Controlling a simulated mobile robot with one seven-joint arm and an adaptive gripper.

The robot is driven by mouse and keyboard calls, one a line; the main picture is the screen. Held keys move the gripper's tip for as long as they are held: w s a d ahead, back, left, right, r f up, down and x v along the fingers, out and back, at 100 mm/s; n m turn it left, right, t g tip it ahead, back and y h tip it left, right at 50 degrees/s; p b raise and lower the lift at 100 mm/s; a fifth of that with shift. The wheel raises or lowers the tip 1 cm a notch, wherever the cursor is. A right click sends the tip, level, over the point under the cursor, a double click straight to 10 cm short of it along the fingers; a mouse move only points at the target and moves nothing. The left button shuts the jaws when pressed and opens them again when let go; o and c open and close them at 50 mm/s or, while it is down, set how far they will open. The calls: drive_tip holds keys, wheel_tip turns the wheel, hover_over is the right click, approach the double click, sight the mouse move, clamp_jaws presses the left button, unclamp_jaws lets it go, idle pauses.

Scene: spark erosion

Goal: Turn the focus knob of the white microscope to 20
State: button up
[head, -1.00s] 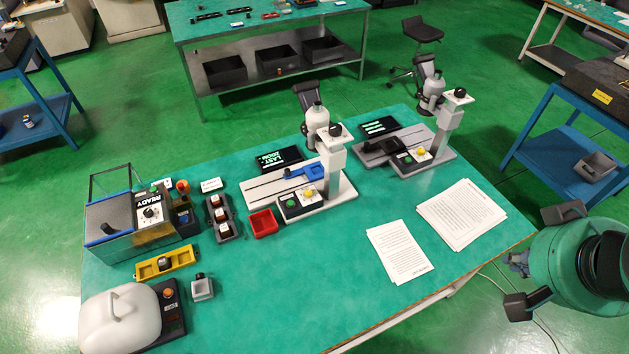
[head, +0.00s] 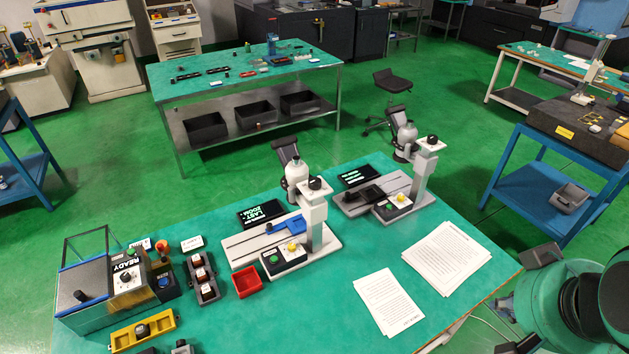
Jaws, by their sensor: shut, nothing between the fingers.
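Two pale microscopes stand on the green-topped table. The nearer microscope (head: 314,212) is white, with a pale base and a blue stage part (head: 289,225). A black knob (head: 316,183) sits on top of its column. The farther microscope (head: 421,165) is light grey-white, with a darker base and a dark stage part; it also has a black knob (head: 432,140) on top. The knob scales and pointers are too small to read. I cannot make out my gripper in view; only a teal and black part, which seems to be my arm, shows at lower right.
Control boxes with green and yellow buttons sit on both bases. Dark displays (head: 262,213) lie behind them. A red tray (head: 247,282), a grey rack (head: 202,279) and a READY machine (head: 110,280) stand left. Papers (head: 446,257) lie right. The front middle of the table is clear.

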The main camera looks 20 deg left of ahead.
drive_tip(key=o, duration=0.8)
drive_tip(key=shift+w+r, duration=0.1)
drive_tip(key=shift+r, duration=0.05)
drive_tip(key=o, duration=0.3)
drive_tip(key=shift+w+a+r, duration=0.15)
drive_tip(key=shift+w+r, duration=0.1)
drive_tip(key=shift+o, duration=0.2)
drive_tip(key=w+a+r+g+p, duration=0.1)
drive_tip(key=w+a+r+p, duration=0.45)
drive_tip(key=w, duration=0.65)
drive_tip(key=n+g+p, duration=0.2)
drive_tip(key=g+p, duration=0.3)
drive_tip(key=p, duration=0.4)
hover_over(315, 180)
wheel_tip(315, 180, down, 8)
drive_tip(key=shift+f, duration=0.15)
drive_tip(key=shift+f, duration=0.2)
wheel_tip(315, 180, down, 13)
drive_tip(key=shift+f+p, duration=0.2)
drive_tip(key=shift+p, duration=0.55)
